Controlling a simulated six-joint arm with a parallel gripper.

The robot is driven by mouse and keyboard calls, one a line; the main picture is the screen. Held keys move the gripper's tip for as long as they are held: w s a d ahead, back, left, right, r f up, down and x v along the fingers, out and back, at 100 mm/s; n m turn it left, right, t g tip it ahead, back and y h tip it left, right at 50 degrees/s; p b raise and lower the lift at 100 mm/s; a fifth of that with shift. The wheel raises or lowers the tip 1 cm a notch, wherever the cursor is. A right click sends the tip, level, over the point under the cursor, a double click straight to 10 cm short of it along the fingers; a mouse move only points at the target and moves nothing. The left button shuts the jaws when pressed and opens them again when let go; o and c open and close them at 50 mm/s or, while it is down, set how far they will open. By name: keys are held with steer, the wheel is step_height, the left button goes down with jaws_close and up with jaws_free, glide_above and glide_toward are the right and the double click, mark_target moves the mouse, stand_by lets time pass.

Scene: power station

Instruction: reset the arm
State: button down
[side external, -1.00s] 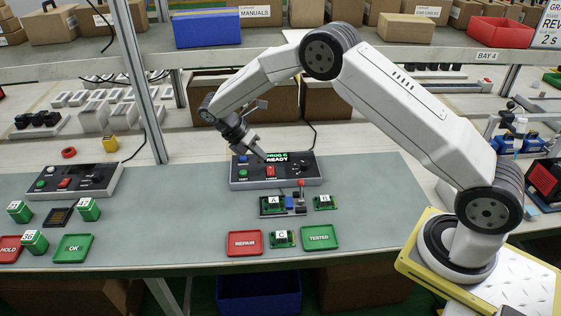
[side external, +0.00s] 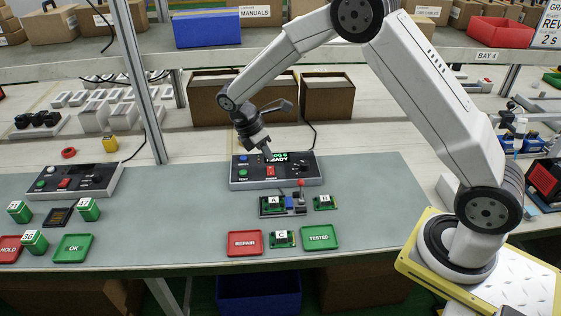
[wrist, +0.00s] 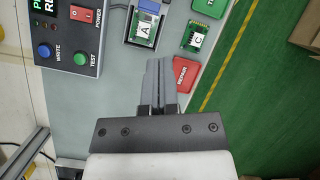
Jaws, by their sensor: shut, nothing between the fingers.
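My gripper (side external: 267,152) is shut and empty. In the side view it hangs above the programmer box (side external: 240,174), its fingertips overlapping the top of the box's screen, which reads READY in part. The box has a red power switch, a blue button and a green button. In the wrist view my shut fingers (wrist: 160,62) point toward the board marked A (wrist: 147,27), which sits in a socket. The board marked C (wrist: 195,37) and the red REPAIR tray (wrist: 185,74) lie to the right of the fingers.
The green TESTED tray (side external: 320,237) and another green board (side external: 325,202) lie on the grey mat (side external: 370,200). A second control box (side external: 80,182), green blocks and an OK tray (side external: 73,248) are at the left. A metal post (side external: 140,80) stands behind them. A shelf with boxes runs along the back.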

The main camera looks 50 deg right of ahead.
steer(key=s+a+r+m+t+y, duration=0.1)
steer(key=s+r+m+t, duration=0.1)
steer(key=s+m, duration=0.5)
steer(key=s+a+r+m+t+y, duration=0.1)
steer(key=s+m+t+y, duration=0.1)
steer(key=s+m, duration=0.5)
steer(key=s+t, duration=0.1)
steer(key=s, duration=0.3)
steer(key=shift+r+t, duration=0.3)
steer(key=shift+r, duration=0.1)
